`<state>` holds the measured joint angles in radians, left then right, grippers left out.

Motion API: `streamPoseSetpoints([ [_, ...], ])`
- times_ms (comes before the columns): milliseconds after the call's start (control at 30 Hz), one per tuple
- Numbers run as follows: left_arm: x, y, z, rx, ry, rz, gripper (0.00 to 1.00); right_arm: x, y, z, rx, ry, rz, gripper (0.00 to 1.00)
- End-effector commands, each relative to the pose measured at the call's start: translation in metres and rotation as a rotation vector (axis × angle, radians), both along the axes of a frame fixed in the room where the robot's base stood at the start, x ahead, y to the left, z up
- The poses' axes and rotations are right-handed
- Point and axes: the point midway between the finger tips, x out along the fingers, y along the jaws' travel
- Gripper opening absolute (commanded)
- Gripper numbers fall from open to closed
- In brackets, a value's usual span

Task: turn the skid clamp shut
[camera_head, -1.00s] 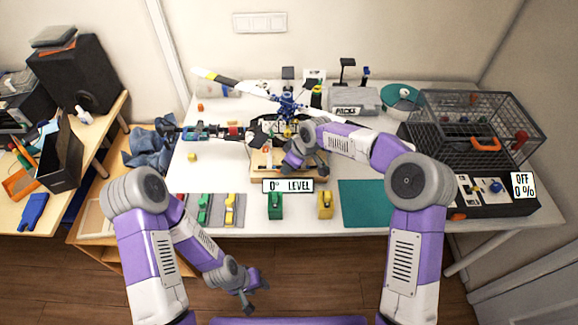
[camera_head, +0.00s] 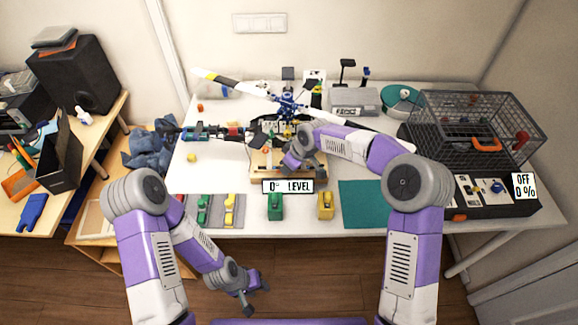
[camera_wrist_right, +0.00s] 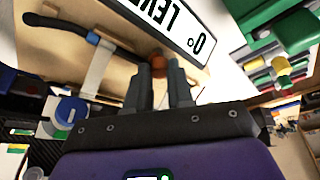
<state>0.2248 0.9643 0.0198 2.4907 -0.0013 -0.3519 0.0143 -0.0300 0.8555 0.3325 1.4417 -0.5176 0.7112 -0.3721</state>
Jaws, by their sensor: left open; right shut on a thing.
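In the right wrist view my right gripper (camera_wrist_right: 163,78) is shut on a small orange knob (camera_wrist_right: 158,60), apparently the skid clamp's, at the edge of the wooden stand. A dark skid tube (camera_wrist_right: 80,33) runs near it. In the head view my right gripper (camera_head: 291,163) is over the stand (camera_head: 262,172), and my arm hides the clamp. The helicopter with its blue rotor hub (camera_head: 289,104) stands behind it. My left gripper (camera_head: 254,292) is open and empty, low in front of the table.
A "0° LEVEL" sign (camera_head: 288,186) is at the stand's front. Green (camera_head: 275,207) and yellow (camera_head: 325,206) blocks stand at the table's front. A teal mat (camera_head: 367,203) lies clear to the right. A wire cage (camera_head: 470,130) is at the right.

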Motion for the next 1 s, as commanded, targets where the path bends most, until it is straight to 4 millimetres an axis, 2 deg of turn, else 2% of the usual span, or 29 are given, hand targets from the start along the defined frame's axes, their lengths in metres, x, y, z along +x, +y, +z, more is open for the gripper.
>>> streamPoseSetpoints([
  [267,0.0,0.0,-0.016,0.0,0.0,0.0,0.43,-0.001,0.002,-0.001,-0.002,-0.005,-0.186,0.0],
  [600,0.0,0.0,-0.036,0.0,0.0,0.0,0.43,-0.003,0.005,-0.001,-0.002,-0.005,-0.505,0.0],
  [1000,0.0,0.0,-0.048,0.0,0.0,0.0,0.43,-0.003,0.008,0.0,-0.002,-0.005,-0.882,0.0],
])
